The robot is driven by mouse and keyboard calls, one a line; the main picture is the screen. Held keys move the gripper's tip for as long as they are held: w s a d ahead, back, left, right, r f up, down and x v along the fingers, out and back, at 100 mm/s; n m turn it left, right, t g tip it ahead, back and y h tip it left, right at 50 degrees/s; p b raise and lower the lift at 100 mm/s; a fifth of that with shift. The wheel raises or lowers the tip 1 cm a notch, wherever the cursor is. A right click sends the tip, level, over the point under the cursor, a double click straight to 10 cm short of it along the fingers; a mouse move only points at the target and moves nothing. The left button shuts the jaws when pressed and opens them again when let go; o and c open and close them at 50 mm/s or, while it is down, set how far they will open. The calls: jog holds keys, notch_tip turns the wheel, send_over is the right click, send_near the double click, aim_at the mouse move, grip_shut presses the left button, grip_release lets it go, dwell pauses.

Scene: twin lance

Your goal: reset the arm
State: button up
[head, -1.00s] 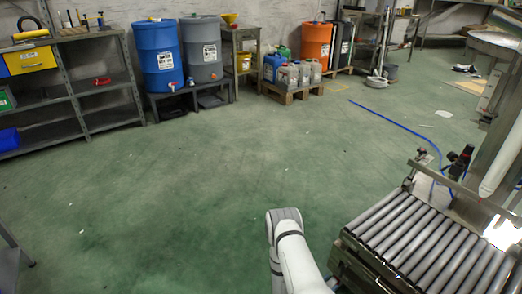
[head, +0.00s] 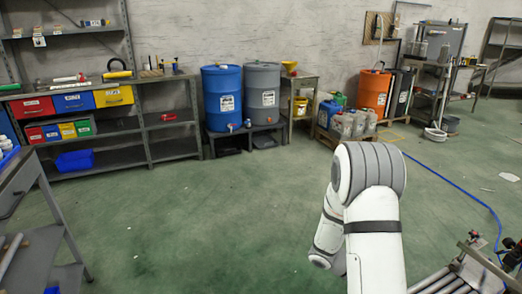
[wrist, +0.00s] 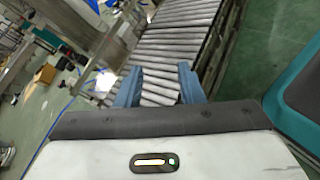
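My arm (head: 372,215) stands raised and bent in the lower right of the head view, with its rounded grey-banded joint uppermost. My gripper (wrist: 158,80) shows only in the wrist view. Its two blue-grey fingers are spread apart, with nothing between them. Behind the fingers the roller conveyor (wrist: 170,45) is seen, apart from the gripper. The conveyor also shows at the lower right of the head view (head: 448,283), partly cut off by the frame edge.
A metal shelf with coloured bins (head: 78,101) stands at the left wall. Blue (head: 221,97) and grey (head: 262,92) drums stand at the back, with an orange drum (head: 373,92) further right. A blue hose (head: 455,186) lies on the floor. The green floor in the middle is clear.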

jog(key=s+a+r+m+t+y+p, duration=0.2)
jog(key=s+a+r+t+y+p, duration=0.1)
jog(key=r, duration=0.8)
jog(key=s+a+r+m+t+y+p, duration=0.2)
jog(key=s+a+r+m+y+p, duration=0.1)
jog(key=a+r+p, duration=0.5)
jog(key=s+a+r+m+t+y+p, duration=0.2)
jog(key=a+r, duration=0.6)
jog(key=r, duration=0.8)
jog(key=s+t+y+p, duration=0.1)
jog(key=s+y+p, duration=0.1)
jog(key=y+p, duration=0.1)
jog(key=shift+s+a+m+t+y, duration=0.15)
jog(key=shift+s+m+t+y, duration=0.2)
jog(key=shift+y, duration=0.45)
